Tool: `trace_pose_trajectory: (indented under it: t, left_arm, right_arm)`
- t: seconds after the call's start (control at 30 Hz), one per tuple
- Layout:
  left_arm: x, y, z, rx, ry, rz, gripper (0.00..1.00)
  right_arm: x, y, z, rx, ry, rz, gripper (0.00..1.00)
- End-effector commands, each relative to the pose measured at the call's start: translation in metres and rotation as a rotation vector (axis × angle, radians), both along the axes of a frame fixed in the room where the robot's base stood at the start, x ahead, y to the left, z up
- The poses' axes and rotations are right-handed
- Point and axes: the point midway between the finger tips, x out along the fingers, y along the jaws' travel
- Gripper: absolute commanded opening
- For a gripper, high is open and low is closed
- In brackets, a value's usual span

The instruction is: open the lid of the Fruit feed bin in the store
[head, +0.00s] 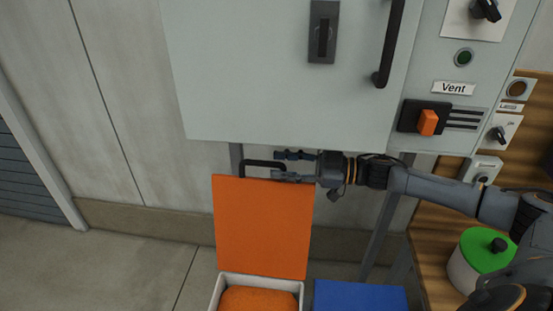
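An orange lid (263,228) stands upright, swung open at the back of a white bin (215,292). Orange contents (258,300) show inside the bin. No name label is visible on it, so I cannot read whether it is the Fruit feed bin. A black handle (262,163) is at the lid's top edge. My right gripper (280,166) comes in from the right at the handle's right end. Its two fingers are apart, one above and one below the handle's level; I cannot tell whether they touch it. My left gripper is out of view.
A blue lid (360,296) lies flat just right of the open bin. A grey cabinet (270,80) with a Vent label and an orange switch hangs above. A green-lidded tub (482,256) stands on a wooden surface at right. The floor at left is clear.

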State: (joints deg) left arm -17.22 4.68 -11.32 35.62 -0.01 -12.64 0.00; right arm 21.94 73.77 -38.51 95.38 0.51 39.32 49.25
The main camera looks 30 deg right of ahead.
Motion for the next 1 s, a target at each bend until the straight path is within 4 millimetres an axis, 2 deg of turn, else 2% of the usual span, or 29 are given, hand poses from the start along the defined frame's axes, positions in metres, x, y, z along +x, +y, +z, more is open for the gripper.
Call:
trace_pose_trajectory:
  t: [0.2,0.47,0.5,0.67,0.7,1.0]
  left_arm:
    - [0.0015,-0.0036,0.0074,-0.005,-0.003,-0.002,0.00]
    - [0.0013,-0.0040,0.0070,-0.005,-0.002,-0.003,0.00]
    - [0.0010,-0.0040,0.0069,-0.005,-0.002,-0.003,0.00]
    - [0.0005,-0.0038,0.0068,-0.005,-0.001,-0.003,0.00]
    - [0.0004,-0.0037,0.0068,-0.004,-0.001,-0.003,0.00]
    - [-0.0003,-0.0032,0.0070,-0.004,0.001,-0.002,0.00]
  right_arm:
    - [0.0103,0.0142,0.0003,0.000,0.000,0.001,0.37]
    - [0.0112,0.0151,-0.0009,-0.002,0.001,0.000,0.37]
    - [0.0111,0.0150,-0.0009,-0.002,0.001,0.000,0.35]
    - [0.0112,0.0147,-0.0007,-0.002,0.001,-0.001,0.03]
    - [0.0113,0.0145,-0.0005,-0.002,0.000,-0.002,0.00]
    - [0.0118,0.0138,0.0007,-0.003,-0.002,-0.003,0.00]
